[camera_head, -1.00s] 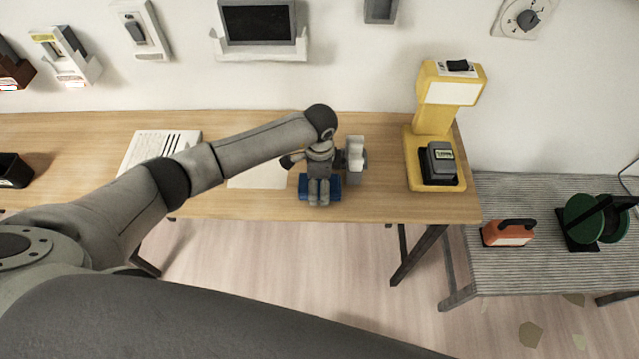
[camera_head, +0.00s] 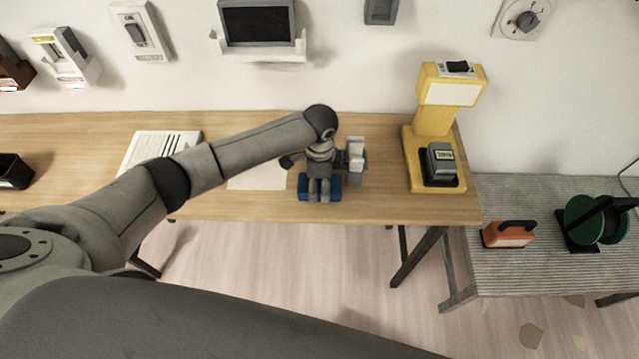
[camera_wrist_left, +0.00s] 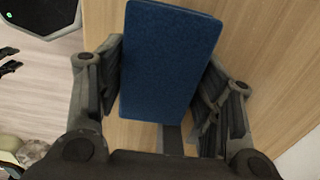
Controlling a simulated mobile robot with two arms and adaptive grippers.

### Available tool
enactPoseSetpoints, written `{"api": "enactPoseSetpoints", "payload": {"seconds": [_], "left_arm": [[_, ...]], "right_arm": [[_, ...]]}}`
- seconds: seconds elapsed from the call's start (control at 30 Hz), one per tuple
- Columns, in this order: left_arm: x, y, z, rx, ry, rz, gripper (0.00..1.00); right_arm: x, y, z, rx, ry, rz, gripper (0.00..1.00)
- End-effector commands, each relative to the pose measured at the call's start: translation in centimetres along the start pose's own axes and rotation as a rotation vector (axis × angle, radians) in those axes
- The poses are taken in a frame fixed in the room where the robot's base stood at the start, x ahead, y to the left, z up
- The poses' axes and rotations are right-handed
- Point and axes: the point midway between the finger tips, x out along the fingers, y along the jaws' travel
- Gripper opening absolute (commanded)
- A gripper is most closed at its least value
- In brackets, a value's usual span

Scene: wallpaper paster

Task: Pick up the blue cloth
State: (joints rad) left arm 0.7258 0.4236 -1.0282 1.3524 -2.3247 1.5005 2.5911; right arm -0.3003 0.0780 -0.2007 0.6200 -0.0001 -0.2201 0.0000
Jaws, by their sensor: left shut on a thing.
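The blue cloth (camera_head: 334,187) is a thick, dark blue rectangular block near the front edge of the wooden table (camera_head: 385,190). My left gripper (camera_head: 319,196) points down over it and hides its middle. In the left wrist view, the blue cloth (camera_wrist_left: 168,62) lies between the two fingers of my left gripper (camera_wrist_left: 162,90), one along each long side. The gripper is shut on the cloth. I cannot tell whether the cloth is clear of the table top. My right gripper is not in view.
A white and grey object (camera_head: 355,160) stands close to the right of my left gripper. White sheets (camera_head: 256,178) lie left of it. A yellow stand (camera_head: 432,120) is at the table's right end. A lower grey table (camera_head: 540,265) holds an orange item (camera_head: 508,235).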

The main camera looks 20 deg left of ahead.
Motion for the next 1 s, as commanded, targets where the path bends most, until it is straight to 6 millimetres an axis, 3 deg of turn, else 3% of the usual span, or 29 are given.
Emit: {"api": "enactPoseSetpoints", "payload": {"seconds": [0.2, 0.33, 0.6, 1.0], "left_arm": [[-2.7, -0.1, 0.0, 0.0, 0.002, -0.003, 0.37], [-4.1, 0.9, 1.0, 0.001, 0.001, -0.002, 0.37], [-8.8, 3.7, 3.8, 0.003, 0.0, -0.004, 0.37], [-11.6, 8.6, 8.5, 0.001, -0.001, -0.002, 0.37]], "right_arm": [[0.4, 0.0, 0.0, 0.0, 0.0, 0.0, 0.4], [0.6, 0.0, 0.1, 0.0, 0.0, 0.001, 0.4], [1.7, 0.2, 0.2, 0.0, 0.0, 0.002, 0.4], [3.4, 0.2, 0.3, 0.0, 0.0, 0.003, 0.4]]}}
